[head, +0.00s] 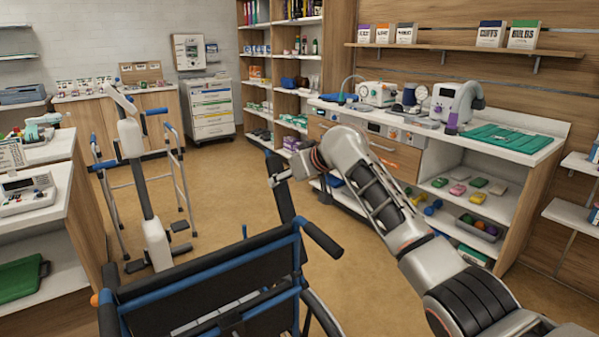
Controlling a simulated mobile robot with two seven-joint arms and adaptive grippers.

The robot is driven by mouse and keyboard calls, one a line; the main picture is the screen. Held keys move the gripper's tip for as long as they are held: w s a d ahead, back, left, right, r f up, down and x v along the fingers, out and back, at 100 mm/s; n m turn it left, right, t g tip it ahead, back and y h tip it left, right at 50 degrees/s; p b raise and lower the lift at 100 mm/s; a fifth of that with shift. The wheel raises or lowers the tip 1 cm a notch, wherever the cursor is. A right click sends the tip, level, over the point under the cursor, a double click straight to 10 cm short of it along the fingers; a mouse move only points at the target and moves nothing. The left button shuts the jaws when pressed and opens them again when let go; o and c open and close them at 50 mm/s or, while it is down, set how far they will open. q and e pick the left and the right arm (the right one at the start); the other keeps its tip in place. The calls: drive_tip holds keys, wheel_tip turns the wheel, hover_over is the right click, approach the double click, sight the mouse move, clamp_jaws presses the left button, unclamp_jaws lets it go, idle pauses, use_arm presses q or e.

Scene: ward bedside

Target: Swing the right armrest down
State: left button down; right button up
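A wheelchair with a black backrest (210,285) and blue frame tubes stands at the bottom centre, seen from behind. Its right armrest (285,202) is a dark bar that stands up steeply, leaning a little, above the right side of the chair. My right arm comes in from the lower right. My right gripper (276,180) is at the upper part of the armrest, touching it or very close to it. The fingers are small and dark against the dark bar, so I cannot tell whether they are closed on it. My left gripper is not in view.
A white lifting device (155,240) and a blue-grey walking frame (182,175) stand left of the chair. A counter with shelves (520,160) runs along the right, behind my arm. A white cabinet (60,215) is at the left.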

drive_tip(key=v, duration=0.6)
drive_tip(key=shift+s+d, duration=0.1)
drive_tip(key=shift+s, duration=0.05)
